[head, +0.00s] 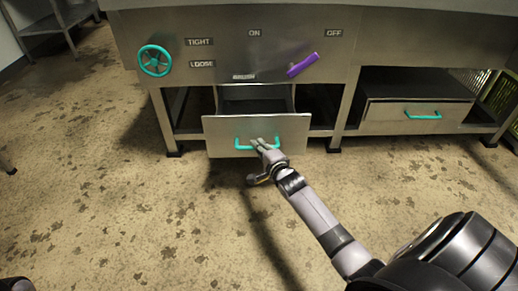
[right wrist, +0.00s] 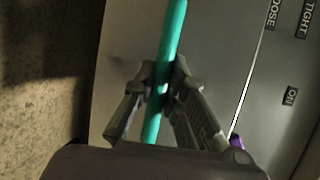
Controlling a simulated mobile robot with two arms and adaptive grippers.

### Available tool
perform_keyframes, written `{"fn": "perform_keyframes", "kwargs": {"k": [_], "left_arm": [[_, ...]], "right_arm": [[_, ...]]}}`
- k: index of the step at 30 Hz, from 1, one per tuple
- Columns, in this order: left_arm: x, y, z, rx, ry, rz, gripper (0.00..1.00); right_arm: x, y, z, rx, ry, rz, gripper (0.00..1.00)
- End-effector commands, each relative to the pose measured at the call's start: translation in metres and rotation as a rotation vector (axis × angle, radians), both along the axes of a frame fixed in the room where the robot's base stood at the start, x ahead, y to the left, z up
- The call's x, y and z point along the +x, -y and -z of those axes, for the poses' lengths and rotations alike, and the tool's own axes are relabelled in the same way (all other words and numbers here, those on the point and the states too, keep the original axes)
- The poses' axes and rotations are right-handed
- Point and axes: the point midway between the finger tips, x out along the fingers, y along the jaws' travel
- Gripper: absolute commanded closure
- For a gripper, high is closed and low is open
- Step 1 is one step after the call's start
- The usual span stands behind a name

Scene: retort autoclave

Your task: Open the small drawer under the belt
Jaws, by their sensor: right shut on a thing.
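The small drawer (head: 225,130) hangs under the steel machine in the head view and is pulled partly out, its open inside showing behind the front. A teal bar handle (head: 240,143) runs across its front. My right gripper (head: 258,143) is at the handle's middle. In the right wrist view the fingers (right wrist: 160,92) close around the teal handle (right wrist: 170,35) from both sides, with the drawer front (right wrist: 125,50) behind it. My left gripper is not in view.
Above the drawer are a teal wheel (head: 155,61) by TIGHT and LOOSE labels and a purple lever (head: 302,65) between ON and OFF. A second, wider drawer (head: 385,117) with a teal handle is at the right. The speckled floor in front is clear.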

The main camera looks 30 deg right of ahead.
Motion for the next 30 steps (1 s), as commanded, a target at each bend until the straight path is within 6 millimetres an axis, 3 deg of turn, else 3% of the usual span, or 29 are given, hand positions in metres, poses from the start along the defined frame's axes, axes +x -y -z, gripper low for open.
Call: {"fn": "perform_keyframes", "kwargs": {"k": [1, 2, 11, 23, 30], "left_arm": [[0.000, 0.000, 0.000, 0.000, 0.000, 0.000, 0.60], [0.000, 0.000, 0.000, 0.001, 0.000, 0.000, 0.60], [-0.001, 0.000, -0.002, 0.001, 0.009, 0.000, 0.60], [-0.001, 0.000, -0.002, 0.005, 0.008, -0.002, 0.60], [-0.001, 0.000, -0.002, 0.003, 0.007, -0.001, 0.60]], "right_arm": [[-0.001, 0.000, 0.001, -0.003, -0.003, 0.000, 1.00], [-0.001, 0.000, 0.001, -0.003, -0.003, 0.000, 0.87], [0.000, 0.000, 0.001, -0.002, -0.002, 0.000, 0.67], [-0.007, -0.001, -0.001, 0.000, -0.001, 0.000, 0.67], [-0.047, -0.007, -0.007, 0.002, -0.003, 0.000, 0.67]]}}
